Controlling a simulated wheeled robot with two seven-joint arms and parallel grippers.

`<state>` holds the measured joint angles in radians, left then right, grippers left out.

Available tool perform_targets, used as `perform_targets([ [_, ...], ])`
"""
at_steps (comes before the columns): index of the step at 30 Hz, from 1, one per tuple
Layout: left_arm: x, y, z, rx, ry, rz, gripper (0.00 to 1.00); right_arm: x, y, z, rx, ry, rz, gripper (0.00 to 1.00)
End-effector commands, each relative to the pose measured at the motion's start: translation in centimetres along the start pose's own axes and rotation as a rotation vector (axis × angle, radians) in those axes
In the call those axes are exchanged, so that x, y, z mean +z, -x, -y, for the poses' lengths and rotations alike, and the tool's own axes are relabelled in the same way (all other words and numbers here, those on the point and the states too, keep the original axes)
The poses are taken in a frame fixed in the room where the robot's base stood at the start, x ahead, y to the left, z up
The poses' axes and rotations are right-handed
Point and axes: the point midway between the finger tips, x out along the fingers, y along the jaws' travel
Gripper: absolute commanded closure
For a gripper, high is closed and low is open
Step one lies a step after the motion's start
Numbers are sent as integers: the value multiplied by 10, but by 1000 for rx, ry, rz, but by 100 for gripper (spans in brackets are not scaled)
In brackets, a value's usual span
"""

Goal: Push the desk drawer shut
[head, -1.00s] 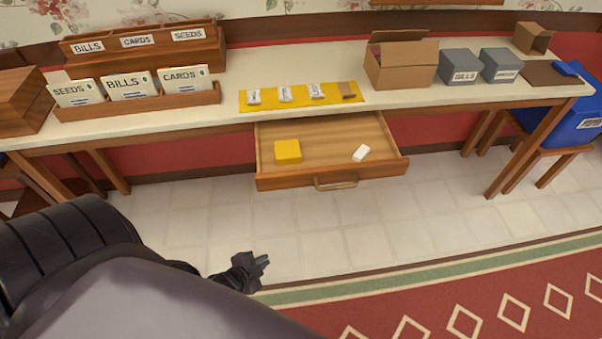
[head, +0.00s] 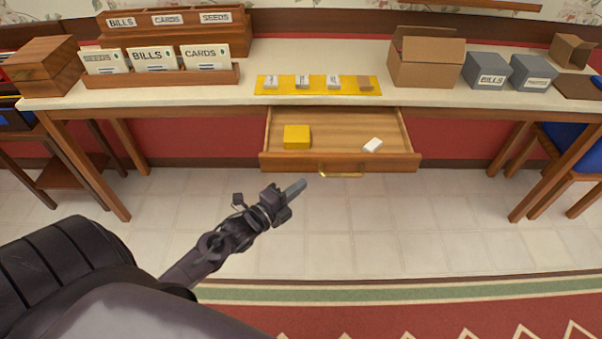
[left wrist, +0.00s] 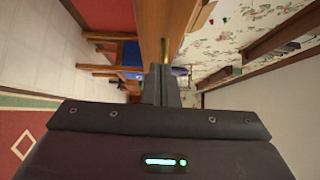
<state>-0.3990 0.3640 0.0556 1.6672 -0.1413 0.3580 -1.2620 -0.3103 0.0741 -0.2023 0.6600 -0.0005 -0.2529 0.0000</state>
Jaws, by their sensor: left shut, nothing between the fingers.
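The desk drawer (head: 348,161) is pulled open below the desk top (head: 255,99), with a brass handle (head: 341,175) on its wooden front. A yellow block (head: 297,137) and a small white block (head: 373,145) lie inside it. My left gripper (head: 300,186) is shut and empty, just left of the handle and in front of the drawer in the head view. In the left wrist view its fingers (left wrist: 161,75) point at the wooden drawer front (left wrist: 155,30). Whether they touch it I cannot tell. My right gripper is not in view.
On the desk stand a wooden box (head: 42,72), a card rack (head: 170,78), a yellow mat (head: 318,84) with small items, an open cardboard box (head: 427,63) and grey boxes (head: 487,68). Desk legs (head: 88,165) stand at both sides. The tiled floor below is clear.

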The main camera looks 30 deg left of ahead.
Motion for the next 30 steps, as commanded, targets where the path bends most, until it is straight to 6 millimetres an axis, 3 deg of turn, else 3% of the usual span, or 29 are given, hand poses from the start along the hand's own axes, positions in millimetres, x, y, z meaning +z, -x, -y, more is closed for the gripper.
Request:
perform_targets([
  [3,6,-21,1,0,-1,1,100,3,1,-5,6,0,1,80],
  [9,23,-37,-1,2,1,1,100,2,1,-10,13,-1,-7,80],
  [26,29,-42,-2,2,1,-1,100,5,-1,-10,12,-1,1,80],
  [30,37,-50,-2,0,-1,0,100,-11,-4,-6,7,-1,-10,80],
])
